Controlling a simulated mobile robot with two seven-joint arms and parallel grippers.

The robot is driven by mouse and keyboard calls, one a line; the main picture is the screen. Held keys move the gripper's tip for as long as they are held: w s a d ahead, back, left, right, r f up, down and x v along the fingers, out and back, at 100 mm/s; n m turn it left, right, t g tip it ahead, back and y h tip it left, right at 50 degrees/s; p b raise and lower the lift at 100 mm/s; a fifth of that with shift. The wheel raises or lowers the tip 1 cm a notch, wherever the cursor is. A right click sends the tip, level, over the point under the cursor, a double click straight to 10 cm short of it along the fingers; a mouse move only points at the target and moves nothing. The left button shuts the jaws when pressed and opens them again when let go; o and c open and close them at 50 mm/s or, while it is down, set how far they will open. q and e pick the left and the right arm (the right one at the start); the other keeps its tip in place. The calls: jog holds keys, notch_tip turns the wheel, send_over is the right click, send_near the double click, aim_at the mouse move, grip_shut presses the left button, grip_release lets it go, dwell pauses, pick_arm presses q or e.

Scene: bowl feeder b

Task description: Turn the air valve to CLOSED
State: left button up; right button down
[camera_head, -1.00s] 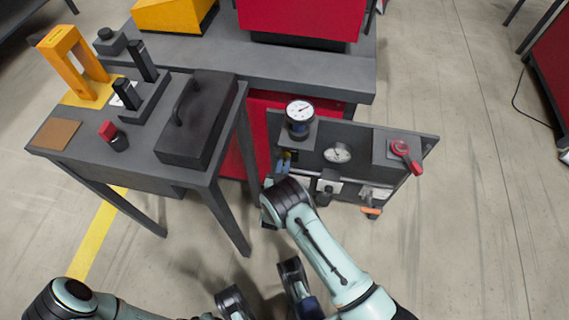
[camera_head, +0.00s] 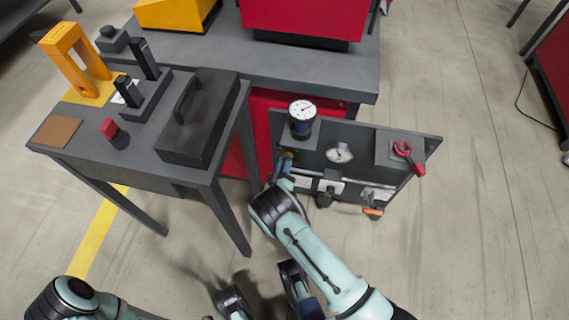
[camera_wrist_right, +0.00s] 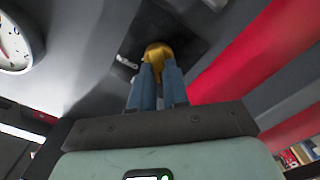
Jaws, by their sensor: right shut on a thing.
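A brass knob (camera_wrist_right: 157,54) sits on the left part of a dark upright panel (camera_head: 357,136). My right gripper (camera_wrist_right: 158,72) is shut on this knob, with its two blue fingers on either side. In the head view my right gripper (camera_head: 286,164) is at the panel's left edge, mostly hidden by my own wrist.
The panel carries an upper gauge (camera_head: 302,110), a lower gauge (camera_head: 339,152), a red handle (camera_head: 409,156) and an orange handle (camera_head: 373,212). A grey table (camera_head: 66,125) with a black case (camera_head: 199,117) stands close on the left. The floor right of the panel is clear.

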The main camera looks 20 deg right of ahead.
pick_arm(q)
jog(key=shift+s, duration=0.1)
dwell(0.3)
pick_arm(e)
jog(key=shift+f, duration=0.1)
jog(key=c, duration=1.1)
grip_release()
jog(key=shift+s+a, duration=0.1)
pick_arm(q)
jog(key=w+r+t+p, duration=0.2)
jog(key=w+r+p, duration=0.1)
jog(key=w, duration=0.3)
jog(key=shift+w+d+r, duration=0.35)
jog(key=shift+d+r, duration=0.05)
jog(key=shift+r, duration=0.25)
pick_arm(e)
jog(key=v, duration=1.3)
jog(key=shift+s+a, duration=0.1)
jog(key=shift+s, duration=0.05)
